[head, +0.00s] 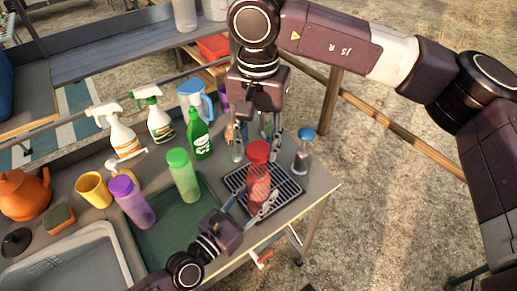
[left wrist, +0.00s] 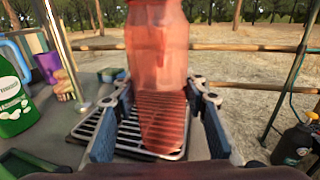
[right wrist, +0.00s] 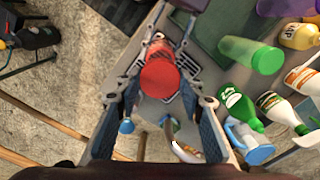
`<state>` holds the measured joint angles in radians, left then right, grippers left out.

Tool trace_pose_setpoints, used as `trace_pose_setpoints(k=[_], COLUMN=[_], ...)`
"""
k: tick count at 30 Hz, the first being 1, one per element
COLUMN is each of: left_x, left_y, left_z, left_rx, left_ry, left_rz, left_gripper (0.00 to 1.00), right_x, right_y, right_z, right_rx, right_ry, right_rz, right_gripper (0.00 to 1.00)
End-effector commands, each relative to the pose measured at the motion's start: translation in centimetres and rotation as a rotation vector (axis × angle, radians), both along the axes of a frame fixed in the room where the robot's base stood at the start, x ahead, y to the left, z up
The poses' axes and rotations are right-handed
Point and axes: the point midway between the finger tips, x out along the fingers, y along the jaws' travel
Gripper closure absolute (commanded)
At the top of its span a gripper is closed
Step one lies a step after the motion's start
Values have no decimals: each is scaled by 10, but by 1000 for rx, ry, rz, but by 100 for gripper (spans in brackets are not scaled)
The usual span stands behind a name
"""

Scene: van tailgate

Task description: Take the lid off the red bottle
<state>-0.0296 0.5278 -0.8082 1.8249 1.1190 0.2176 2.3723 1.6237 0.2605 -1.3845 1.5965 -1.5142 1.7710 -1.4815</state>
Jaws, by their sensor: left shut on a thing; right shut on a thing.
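The red bottle (head: 258,188) stands upright on a black grid rack (head: 288,187) near the table's right end. It is translucent and fills the middle of the left wrist view (left wrist: 158,50). Its red lid (head: 258,149) is at its top, with no clear gap in the head view; the lid also shows from above in the right wrist view (right wrist: 160,76). My left gripper (head: 250,204) is shut on the bottle's body, low down, from the front. My right gripper (head: 258,152) comes from above and is shut on the lid, a finger on each side.
A blue-capped bottle (head: 303,152) stands just right of the rack. The table's right edge is close.

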Motion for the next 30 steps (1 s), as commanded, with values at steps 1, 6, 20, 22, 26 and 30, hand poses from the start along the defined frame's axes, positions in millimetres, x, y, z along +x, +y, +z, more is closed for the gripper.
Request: trace_pose_setpoints(k=[1,6,20,22,26,30], left_x=[0,0,-5,-11,-30,-52], left_y=[0,0,4,9,24,42], left_z=[0,0,-1,-1,-2,-1], left_rx=[-1,-1,2,3,5,5], left_ry=[-1,-1,1,0,3,1], left_rz=[0,0,0,0,-2,-2], left_gripper=[100,48,40,40,40,40], right_x=[0,0,0,0,0,0], right_y=[0,0,0,0,0,0], right_z=[0,0,-1,-1,-1,-1], right_rx=[0,0,0,0,0,0], right_ry=[0,0,0,0,0,0], right_rz=[0,0,0,0,0,0], right_gripper=[94,94,94,94,94,94])
